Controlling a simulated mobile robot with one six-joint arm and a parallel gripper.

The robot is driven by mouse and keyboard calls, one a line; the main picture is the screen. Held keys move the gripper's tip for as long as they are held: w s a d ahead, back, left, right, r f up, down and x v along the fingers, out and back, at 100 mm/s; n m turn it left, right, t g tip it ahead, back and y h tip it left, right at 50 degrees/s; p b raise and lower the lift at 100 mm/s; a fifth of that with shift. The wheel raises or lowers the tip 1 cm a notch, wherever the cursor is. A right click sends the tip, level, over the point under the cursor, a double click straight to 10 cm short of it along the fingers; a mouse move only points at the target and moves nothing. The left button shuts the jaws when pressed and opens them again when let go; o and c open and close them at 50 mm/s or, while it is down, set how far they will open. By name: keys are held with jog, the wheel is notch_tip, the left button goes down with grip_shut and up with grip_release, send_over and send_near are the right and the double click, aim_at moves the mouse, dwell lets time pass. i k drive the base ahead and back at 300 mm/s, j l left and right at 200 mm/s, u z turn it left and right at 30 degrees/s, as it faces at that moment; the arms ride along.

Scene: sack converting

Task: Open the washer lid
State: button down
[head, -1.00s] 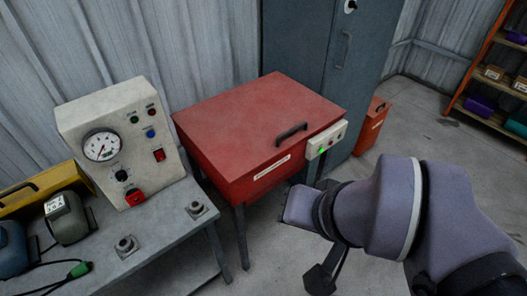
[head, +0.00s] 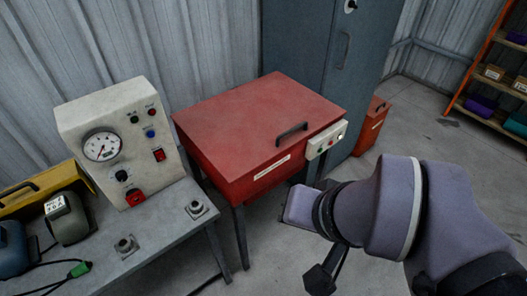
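The washer appears to be the red box on dark legs in the middle of the head view. Its flat red lid (head: 255,110) is down. A black bar handle (head: 291,133) sits near the lid's front right edge. A pale control box (head: 326,140) with small lights and buttons is fixed at the washer's front right corner; a whitish light glows at its right end. My gripper (head: 320,280) shows only in part, as dark pieces below my wrist, in front of the washer and lower than its lid, apart from the handle. Its fingertips cannot be made out.
A grey bench (head: 165,235) at the left carries a gauge panel (head: 122,143) and other equipment. A grey-blue cabinet (head: 305,50) stands behind the washer, with a red bin (head: 371,130) to its right. Orange shelving (head: 485,60) is far right. Concrete floor (head: 430,115) lies open between.

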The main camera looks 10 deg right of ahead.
aim_at(239, 130)
jog(key=i+l+u, duration=0.15)
jog(key=i, duration=0.4)
jog(key=i+l+u, duration=0.2)
jog(key=i, duration=0.3)
